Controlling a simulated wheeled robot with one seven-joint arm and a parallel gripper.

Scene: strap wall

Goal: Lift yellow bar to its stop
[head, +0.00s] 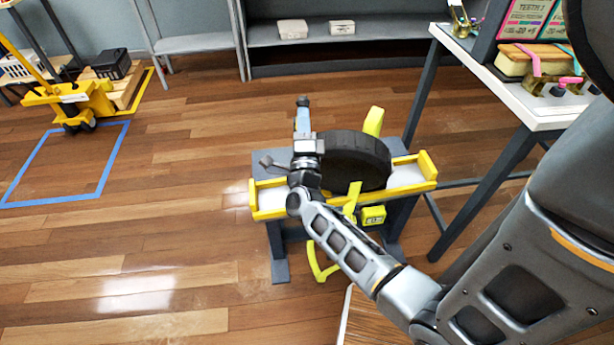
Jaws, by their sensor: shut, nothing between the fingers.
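A low grey stand holds a black wheel-like disc (352,162) between yellow end pieces. A yellow upright piece (373,122) rises behind the disc. A yellow strip (351,203) and a yellow block (373,215) sit at the stand's front, and a curved yellow piece (320,263) hangs below. I cannot tell which of these is the yellow bar. My gripper (303,103) is shut and empty, at the far end of my wrist, left of the disc and over the stand's left part. My arm hides part of the stand's front. Contact with any yellow piece cannot be seen.
A white-topped table (547,114) with small items stands close on the right. Shelves (375,30) line the back. A yellow pallet truck (72,103) stands at the far left near a blue floor outline (60,202). The wooden floor left of the stand is clear.

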